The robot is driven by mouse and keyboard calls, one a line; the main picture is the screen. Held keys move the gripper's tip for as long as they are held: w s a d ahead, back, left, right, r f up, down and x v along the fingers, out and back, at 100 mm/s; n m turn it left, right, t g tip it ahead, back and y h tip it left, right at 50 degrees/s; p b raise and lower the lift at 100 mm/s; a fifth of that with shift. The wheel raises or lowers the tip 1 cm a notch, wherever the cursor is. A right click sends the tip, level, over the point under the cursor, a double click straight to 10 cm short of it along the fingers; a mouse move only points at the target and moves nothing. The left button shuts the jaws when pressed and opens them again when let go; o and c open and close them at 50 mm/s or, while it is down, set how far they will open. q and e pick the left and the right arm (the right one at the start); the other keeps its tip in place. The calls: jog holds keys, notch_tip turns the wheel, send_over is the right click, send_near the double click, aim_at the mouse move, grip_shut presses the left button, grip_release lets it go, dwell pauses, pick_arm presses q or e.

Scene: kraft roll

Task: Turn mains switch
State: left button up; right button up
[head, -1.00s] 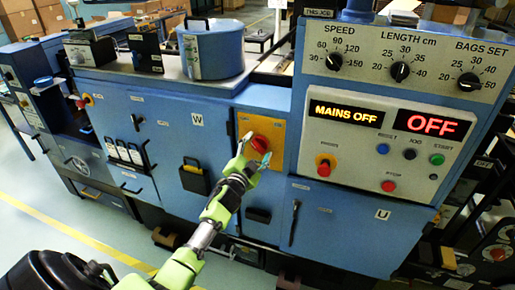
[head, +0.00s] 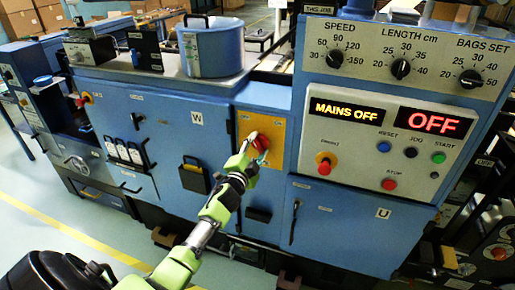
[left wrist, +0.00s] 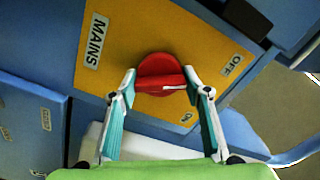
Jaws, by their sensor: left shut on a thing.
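The mains switch is a red rotary knob (left wrist: 157,72) on a yellow plate (left wrist: 125,40) marked MAINS, OFF and ON. In the left wrist view, the white line on its handle points right, between the OFF and ON labels. In the head view, the yellow plate (head: 275,126) is on the blue machine's front, and my arm partly covers the knob. My left gripper (head: 257,146) is shut on the knob's handle, with one finger at each end in the left wrist view (left wrist: 161,82). The display (head: 346,110) reads MAINS OFF. My right gripper is not in view.
The control panel (head: 345,150) right of the switch has dials, buttons and a red OFF display (head: 430,122). A black pocket (head: 194,178) sticks out left of the switch. A blue pot (head: 212,48) stands on top. Open floor lies in front.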

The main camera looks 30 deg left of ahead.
pick_arm(q)
jog(key=m, duration=0.3)
jog(key=shift+f+m+b, duration=0.1)
jog(key=shift+m+b, duration=0.3)
jog(key=m, duration=0.3)
jog(key=shift+m, duration=0.3)
jog(key=m, duration=0.4)
jog(key=shift+m, duration=2)
jog(key=o, duration=1.1)
jog(key=shift+s, duration=0.15)
